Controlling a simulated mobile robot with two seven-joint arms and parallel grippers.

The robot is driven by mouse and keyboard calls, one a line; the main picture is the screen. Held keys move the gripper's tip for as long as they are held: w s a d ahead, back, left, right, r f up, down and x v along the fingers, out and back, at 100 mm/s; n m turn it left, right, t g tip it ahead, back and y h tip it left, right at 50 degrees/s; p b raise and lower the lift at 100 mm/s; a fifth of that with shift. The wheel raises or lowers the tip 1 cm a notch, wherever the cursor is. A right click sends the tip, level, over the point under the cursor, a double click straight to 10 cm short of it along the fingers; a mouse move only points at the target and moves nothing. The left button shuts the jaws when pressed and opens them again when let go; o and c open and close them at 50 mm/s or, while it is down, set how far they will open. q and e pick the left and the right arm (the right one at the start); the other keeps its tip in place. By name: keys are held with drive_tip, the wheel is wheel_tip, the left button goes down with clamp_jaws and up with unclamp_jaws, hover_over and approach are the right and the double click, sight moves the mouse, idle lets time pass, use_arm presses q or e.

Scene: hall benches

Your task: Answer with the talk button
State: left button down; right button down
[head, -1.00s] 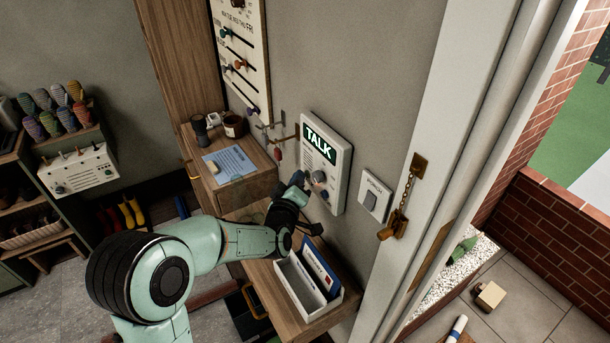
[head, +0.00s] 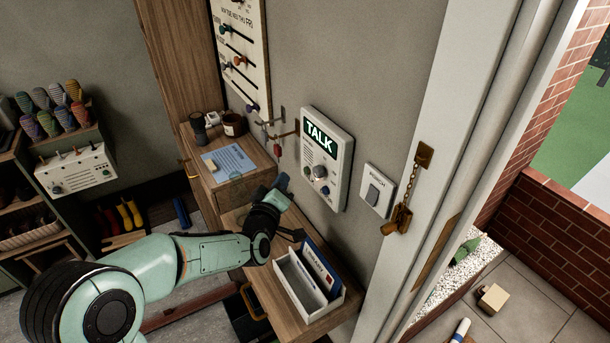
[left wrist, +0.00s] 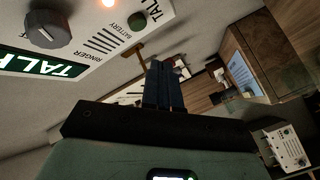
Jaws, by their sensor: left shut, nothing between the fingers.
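The white intercom panel (head: 340,150) hangs on the grey wall with its green TALK sign (head: 319,136) lit. A round grey knob (head: 320,172) and small buttons sit below the sign. In the left wrist view the panel shows upside down at upper left, with the TALK sign (left wrist: 38,65), the knob (left wrist: 47,29), a glowing lamp (left wrist: 107,3) and a green button (left wrist: 137,21). My left gripper (head: 282,182) is shut and empty, left of the panel's lower part and apart from it. Its dark fingers (left wrist: 163,86) show in the wrist view. My right gripper is out of view.
A wall switch (head: 377,190) and a door chain (head: 405,195) are right of the panel. Below stands a wooden shelf with a white letter box (head: 310,307). A wooden cabinet (head: 236,187) with a paper and cup is at the left, near my gripper.

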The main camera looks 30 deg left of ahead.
use_arm(q)
drive_tip(key=shift+s+a+b, duration=0.4)
drive_tip(key=shift+s+a, duration=0.1)
drive_tip(key=shift+s, duration=0.35)
idle(0.3)
